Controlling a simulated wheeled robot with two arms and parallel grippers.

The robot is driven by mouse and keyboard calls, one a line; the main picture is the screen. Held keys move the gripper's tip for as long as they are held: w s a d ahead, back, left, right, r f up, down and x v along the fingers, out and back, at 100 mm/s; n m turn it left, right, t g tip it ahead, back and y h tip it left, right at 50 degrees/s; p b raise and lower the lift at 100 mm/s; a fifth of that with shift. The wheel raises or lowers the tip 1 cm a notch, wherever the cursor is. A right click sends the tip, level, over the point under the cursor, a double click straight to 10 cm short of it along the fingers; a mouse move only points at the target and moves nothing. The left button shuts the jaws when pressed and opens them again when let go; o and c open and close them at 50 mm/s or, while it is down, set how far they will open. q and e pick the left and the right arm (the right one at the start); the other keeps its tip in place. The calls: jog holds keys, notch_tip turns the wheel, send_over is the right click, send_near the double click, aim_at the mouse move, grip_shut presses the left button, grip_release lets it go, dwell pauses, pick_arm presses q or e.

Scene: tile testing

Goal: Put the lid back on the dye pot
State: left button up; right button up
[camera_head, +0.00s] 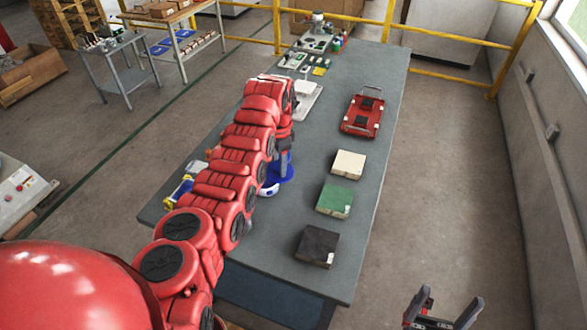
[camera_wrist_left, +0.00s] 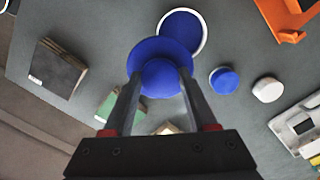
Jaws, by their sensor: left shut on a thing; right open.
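My left gripper (camera_wrist_left: 157,88) is shut on the knob of a blue round lid (camera_wrist_left: 146,52). The lid also shows in the head view (camera_head: 285,173), just below my red left arm. The dye pot (camera_wrist_left: 205,34), with a white rim and blue inside, stands uncovered on the table, partly behind the lid in the left wrist view. In the head view its white side (camera_head: 267,190) shows beside the arm. The lid overlaps the pot's edge in the wrist view but looks apart from it. My right gripper (camera_head: 442,312) is open and empty, off the table's right side.
A small blue-topped pot (camera_wrist_left: 224,80) and a white round piece (camera_wrist_left: 267,90) stand near the lid. The front middle is clear.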

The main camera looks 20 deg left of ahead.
pick_arm(q)
jog(key=a+r+n+p, duration=0.1)
jog(key=a+r+n, duration=0.1)
jog(key=a+n, duration=0.25)
jog(key=f, duration=0.2)
jog(key=f+b, duration=0.1)
jog(key=f, duration=0.1)
jog(key=f+b, duration=0.1)
jog(key=f, duration=0.1)
jog(key=shift+w+a, duration=0.1)
jog(key=shift+a, duration=0.2)
jog(key=shift+f+b, duration=0.45)
jog(key=shift+b, duration=0.05)
jog(key=shift+r, duration=0.1)
dwell(1.0)
jog(key=shift+f+b, duration=0.25)
jog(key=shift+b, duration=0.35)
dwell(0.5)
dwell(0.4)
jog(key=o, duration=1.4)
